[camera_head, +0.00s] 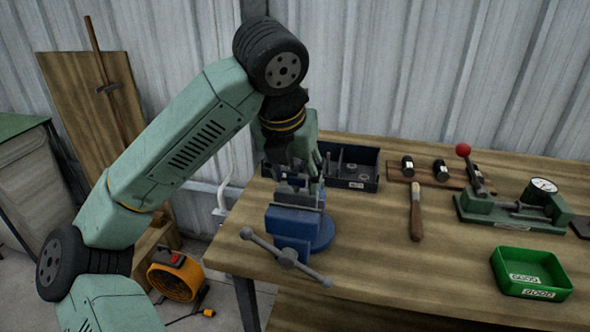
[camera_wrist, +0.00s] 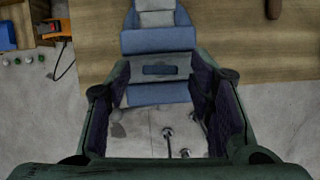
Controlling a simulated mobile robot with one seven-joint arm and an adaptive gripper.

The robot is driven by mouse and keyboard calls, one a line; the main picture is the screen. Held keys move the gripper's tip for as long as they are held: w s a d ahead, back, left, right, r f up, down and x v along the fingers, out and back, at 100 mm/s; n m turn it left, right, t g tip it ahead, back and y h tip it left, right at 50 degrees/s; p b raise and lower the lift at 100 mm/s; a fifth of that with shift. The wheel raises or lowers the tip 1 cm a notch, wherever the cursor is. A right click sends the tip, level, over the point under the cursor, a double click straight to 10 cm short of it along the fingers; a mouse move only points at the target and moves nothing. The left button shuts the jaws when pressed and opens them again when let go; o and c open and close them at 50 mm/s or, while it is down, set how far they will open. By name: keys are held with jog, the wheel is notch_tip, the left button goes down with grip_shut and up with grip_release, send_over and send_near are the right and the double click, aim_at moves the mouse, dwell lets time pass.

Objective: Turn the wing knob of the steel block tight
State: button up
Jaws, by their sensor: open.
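A blue vise (camera_head: 291,235) stands on the wooden bench, its handle toward the front. A grey steel block (camera_wrist: 150,60) sits at its jaws in the wrist view. A small dark blue bar, apparently the wing knob (camera_wrist: 167,70), lies crosswise on the block. My gripper (camera_head: 298,178) is over the vise, pointing down. In the wrist view my gripper (camera_wrist: 165,78) is open, its two fingers left and right of the block with the knob between them. Gaps show on both sides of the knob. Whether the fingertips reach its height I cannot tell. In the head view my fingers partly hide block and knob.
A black divided tray (camera_head: 354,168) stands just behind the vise. A file or tool with a wooden handle (camera_head: 416,215), a green gauge fixture (camera_head: 515,208) and a green bin (camera_head: 530,274) lie to the right.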

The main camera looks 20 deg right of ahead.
jog(key=shift+c, duration=0.3)
grip_shut()
dwell(0.4)
